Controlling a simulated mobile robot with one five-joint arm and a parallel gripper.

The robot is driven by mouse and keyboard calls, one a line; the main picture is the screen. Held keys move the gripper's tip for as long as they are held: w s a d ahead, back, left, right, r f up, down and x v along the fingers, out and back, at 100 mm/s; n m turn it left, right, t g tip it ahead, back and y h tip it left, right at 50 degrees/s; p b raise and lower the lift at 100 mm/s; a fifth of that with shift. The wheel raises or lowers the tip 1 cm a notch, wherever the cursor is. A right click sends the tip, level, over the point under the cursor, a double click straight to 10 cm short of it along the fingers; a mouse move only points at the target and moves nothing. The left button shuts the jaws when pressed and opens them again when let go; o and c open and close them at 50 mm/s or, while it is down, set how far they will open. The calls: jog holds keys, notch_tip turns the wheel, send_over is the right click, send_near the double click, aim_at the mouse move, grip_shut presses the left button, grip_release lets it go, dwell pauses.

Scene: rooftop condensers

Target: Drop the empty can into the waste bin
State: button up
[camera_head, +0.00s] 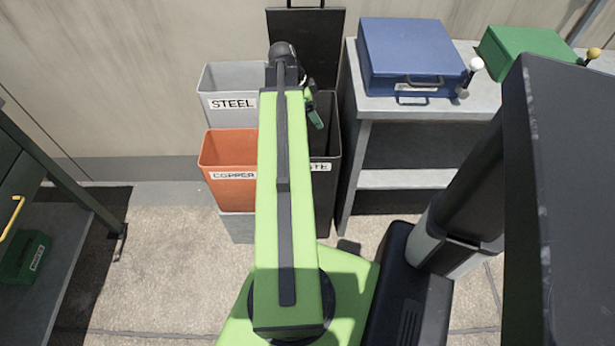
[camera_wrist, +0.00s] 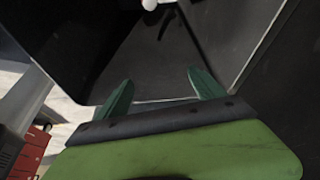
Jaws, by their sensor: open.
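The black waste bin (camera_head: 327,150) stands right of the copper bin, its label partly hidden by my arm; only "STE" shows. My gripper (camera_head: 312,108) is over the waste bin, mostly hidden behind my wrist. In the wrist view my gripper (camera_wrist: 160,94) has its two green fingers spread, with nothing between them. Beyond the fingers is the dark inside of a bin (camera_wrist: 200,35). A small white object (camera_wrist: 152,4) shows at the top edge; I cannot tell what it is. No can is clearly seen in either view.
A grey steel bin (camera_head: 222,80) and an orange copper bin (camera_head: 228,150) stand left of my arm. A grey shelf table (camera_head: 420,106) at right carries a blue case (camera_head: 410,55) and a green case (camera_head: 525,45). A dark bench (camera_head: 50,210) stands at left.

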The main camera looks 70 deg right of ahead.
jog(key=p+v, duration=1.6)
jog(key=v, duration=0.1)
jog(key=shift+r, duration=0.25)
jog(key=shift+w, duration=0.1)
jog(key=w+a+r+n+t+h+p, duration=0.15)
jog(key=w+a+n, duration=0.25)
jog(key=w+a, duration=0.9)
jog(key=w+a+r+n+t+y+p, duration=0.1)
jog(key=w+a+r+n+p, duration=0.2)
jog(key=w+a, duration=1)
jog(key=w+a+n+y+p, duration=0.1)
jog(key=w+a+n, duration=0.1)
jog(key=a+n, duration=0.9)
jog(key=w+a+n+t+y+p, duration=0.1)
jog(key=w+a+n+y, duration=0.1)
jog(key=a+n, duration=0.9)
jog(key=a, duration=0.6)
jog(key=shift+w+a+r+n, duration=0.2)
jog(key=shift+a+r+n, duration=0.1)
jog(key=shift+a, duration=0.1)
